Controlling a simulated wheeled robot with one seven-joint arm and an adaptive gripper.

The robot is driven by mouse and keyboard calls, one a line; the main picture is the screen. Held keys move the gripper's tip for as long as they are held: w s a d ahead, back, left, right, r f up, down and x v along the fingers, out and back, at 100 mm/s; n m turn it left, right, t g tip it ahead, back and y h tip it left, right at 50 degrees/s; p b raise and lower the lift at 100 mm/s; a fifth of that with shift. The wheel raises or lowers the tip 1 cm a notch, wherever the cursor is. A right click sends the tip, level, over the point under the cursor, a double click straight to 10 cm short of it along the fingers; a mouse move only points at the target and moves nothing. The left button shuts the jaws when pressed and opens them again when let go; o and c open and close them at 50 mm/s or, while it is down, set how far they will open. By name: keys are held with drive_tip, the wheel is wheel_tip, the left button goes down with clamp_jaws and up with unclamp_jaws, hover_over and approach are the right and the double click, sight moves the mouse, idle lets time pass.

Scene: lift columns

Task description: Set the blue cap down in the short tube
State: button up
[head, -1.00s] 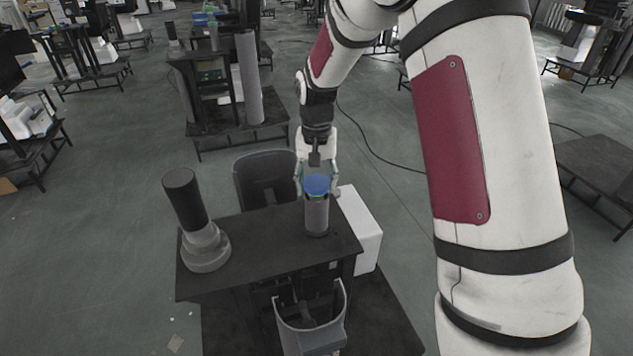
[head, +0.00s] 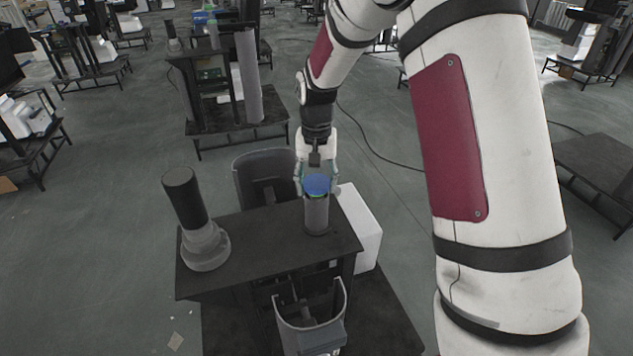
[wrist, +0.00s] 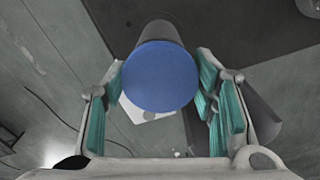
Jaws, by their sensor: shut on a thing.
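The blue cap (head: 316,185) is at the top of the short grey tube (head: 316,216), which stands upright on the dark table. The teal finger pads also show in the wrist view (wrist: 160,92). Whether the cap is fully seated is hidden.
A taller black and grey column (head: 192,220) stands at the table's left. The dark table (head: 275,245) is clear between it and the tube. A white box (head: 360,225) is right of the table. A grey curved shell (head: 312,315) is in front, another (head: 263,178) behind.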

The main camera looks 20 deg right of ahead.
drive_tip(key=shift+f, duration=0.3)
idle(0.5)
drive_tip(key=o, duration=1.2)
drive_tip(key=shift+r+p, duration=0.65)
drive_tip(key=shift+r, duration=2.9)
